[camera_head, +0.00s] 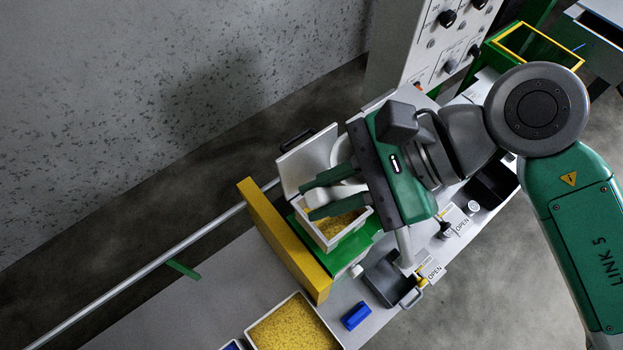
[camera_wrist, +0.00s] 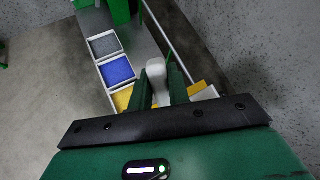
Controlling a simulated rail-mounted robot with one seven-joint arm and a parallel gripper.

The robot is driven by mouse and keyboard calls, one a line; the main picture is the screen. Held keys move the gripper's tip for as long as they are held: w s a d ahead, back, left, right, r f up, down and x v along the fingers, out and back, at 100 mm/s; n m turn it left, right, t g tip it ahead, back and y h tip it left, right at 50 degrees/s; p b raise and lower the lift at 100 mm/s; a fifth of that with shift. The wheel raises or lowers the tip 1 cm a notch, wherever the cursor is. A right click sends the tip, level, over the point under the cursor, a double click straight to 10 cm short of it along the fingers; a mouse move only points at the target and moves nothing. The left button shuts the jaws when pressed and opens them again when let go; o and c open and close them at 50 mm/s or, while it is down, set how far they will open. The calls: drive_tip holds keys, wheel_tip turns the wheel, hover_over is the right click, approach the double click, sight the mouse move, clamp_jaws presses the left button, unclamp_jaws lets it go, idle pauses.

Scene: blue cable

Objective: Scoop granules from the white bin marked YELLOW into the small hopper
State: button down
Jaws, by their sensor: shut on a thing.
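My gripper (camera_head: 314,198) reaches in from the right, its green fingers closed on a white handle (camera_head: 330,192), apparently the scoop's. The handle also shows between the fingers in the wrist view (camera_wrist: 157,78). The scoop's bowl cannot be made out clearly. Directly below the fingers is the small white hopper (camera_head: 331,243), with its lid (camera_head: 302,158) raised and yellow granules inside. The white bin of yellow granules (camera_head: 253,340) stands at the bottom of the head view, cut off by the frame edge. Its marking is not visible.
A yellow panel (camera_head: 285,240) stands left of the hopper. A dark tray (camera_head: 385,277) and a blue block (camera_head: 355,315) lie to the right. The wrist view shows bins of blue (camera_wrist: 116,70) and grey (camera_wrist: 104,44) granules. A control cabinet (camera_head: 415,45) stands behind.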

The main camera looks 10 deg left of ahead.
drive_tip(key=shift+m+g+y, duration=0.4)
drive_tip(key=shift+g+y, duration=0.3)
drive_tip(key=shift+y, duration=0.2)
drive_tip(key=r+p, duration=0.1)
drive_tip(key=w+d+r+p, duration=0.1)
drive_tip(key=p, duration=0.1)
drive_tip(key=r+p, duration=0.1)
drive_tip(key=shift+w+d+r+p, duration=0.2)
drive_tip(key=shift+w+d+p, duration=0.05)
drive_tip(key=shift+w+p, duration=0.1)
drive_tip(key=shift+w+d+f+y+b, duration=0.45)
drive_tip(key=shift+f+b, duration=0.2)
drive_tip(key=shift+b, duration=0.45)
drive_tip(key=w+d+r+m+g+y+b, duration=0.2)
drive_tip(key=w+d+r+y, duration=0.1)
drive_tip(key=r, duration=0.4)
drive_tip(key=shift+w+d+r+g+y+b, duration=0.35)
drive_tip(key=shift+w+d+r, duration=0.1)
drive_tip(key=shift+w, duration=0.15)
